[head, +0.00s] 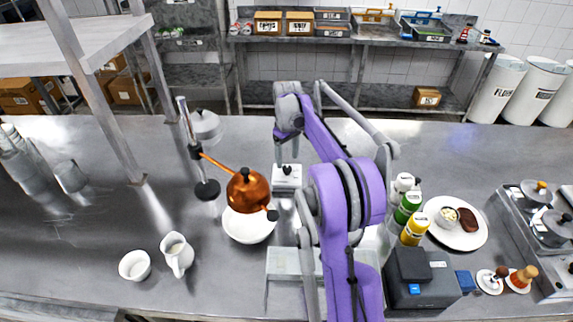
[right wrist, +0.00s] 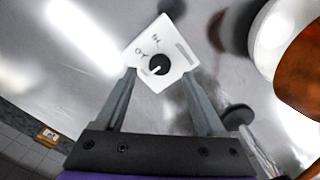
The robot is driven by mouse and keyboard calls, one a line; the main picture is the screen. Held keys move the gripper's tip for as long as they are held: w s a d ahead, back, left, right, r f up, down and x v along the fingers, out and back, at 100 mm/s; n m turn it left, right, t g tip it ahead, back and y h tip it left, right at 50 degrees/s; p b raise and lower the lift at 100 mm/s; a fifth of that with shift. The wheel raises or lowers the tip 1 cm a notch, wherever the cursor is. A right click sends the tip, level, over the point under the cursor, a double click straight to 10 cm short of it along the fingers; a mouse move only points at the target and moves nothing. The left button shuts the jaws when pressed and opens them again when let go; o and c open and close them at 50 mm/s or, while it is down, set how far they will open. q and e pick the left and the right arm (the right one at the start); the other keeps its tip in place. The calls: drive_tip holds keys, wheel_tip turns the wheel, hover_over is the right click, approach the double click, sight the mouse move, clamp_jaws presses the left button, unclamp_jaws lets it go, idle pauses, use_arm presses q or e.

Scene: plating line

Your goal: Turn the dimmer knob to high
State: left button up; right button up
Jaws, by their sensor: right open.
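The dimmer is a small white box (head: 287,178) on the steel counter, behind and right of the copper lamp. In the right wrist view its black round knob (right wrist: 159,65) has a small pale mark and sits near printed labels that look like LO and HI. My right gripper (head: 286,163) is over the dimmer, pointing down. In the wrist view its open fingers (right wrist: 158,76) are on either side of the box's near part, with the knob between the tips. I cannot tell whether they touch anything. My left gripper is not in view.
The copper heat lamp (head: 248,190) on its stand hangs above a white bowl (head: 248,228) close by. A white jug (head: 177,256) and cup (head: 134,265) stand front left. Bottles (head: 408,207) and a plate (head: 476,238) are right of my arm.

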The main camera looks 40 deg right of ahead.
sight(287, 168)
drive_tip(key=shift+f, duration=1.9)
clamp_jaws()
